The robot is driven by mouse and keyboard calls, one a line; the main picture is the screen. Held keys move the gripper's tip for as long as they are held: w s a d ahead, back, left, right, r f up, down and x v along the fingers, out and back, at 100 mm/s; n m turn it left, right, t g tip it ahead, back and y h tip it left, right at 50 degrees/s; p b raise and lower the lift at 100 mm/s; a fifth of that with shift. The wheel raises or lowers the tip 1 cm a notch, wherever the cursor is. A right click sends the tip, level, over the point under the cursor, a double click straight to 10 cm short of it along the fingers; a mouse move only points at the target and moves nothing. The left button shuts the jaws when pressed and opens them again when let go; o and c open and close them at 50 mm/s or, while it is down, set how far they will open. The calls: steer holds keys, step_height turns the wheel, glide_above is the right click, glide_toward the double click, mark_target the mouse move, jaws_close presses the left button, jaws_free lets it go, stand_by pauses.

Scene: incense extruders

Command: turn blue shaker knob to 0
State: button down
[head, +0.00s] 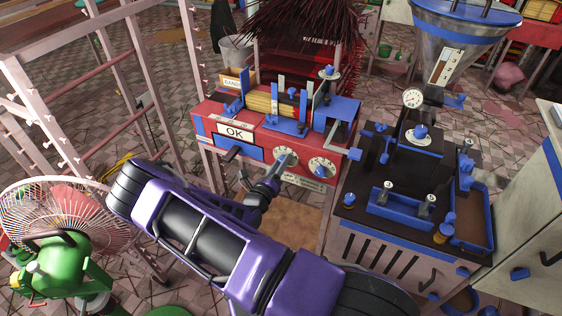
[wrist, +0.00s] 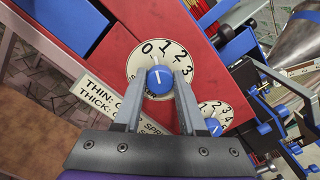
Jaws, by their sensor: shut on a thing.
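The blue shaker knob (wrist: 160,80) sits at the centre of a round cream dial (wrist: 145,62) numbered 0 to 4, with its lower lettering partly hidden. Its white mark points upward and slightly left, roughly between 0 and 1; the exact reading is hard to tell. My gripper (wrist: 160,73) has one finger on each side of the knob and is shut on it. In the head view my gripper (head: 272,184) reaches the front of the red machine (head: 205,122) just below the left dial (head: 286,156); the knob is mostly hidden there.
A second dial (head: 322,167) with a blue knob (wrist: 213,126) is close on the right. A text plate (wrist: 103,108) lies lower left of the shaker dial. A dark-topped machine (head: 360,217) stands right, a pink rack (head: 105,65) and a fan (head: 60,212) left.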

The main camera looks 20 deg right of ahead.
steer(key=shift+n, duration=1.1)
steer(key=shift+c, duration=2.4)
jaws_free()
steer(key=v, duration=1.7)
steer(key=shift+a, duration=0.2)
steer(key=shift+s+r, duration=0.1)
steer(key=shift+r, duration=0.05)
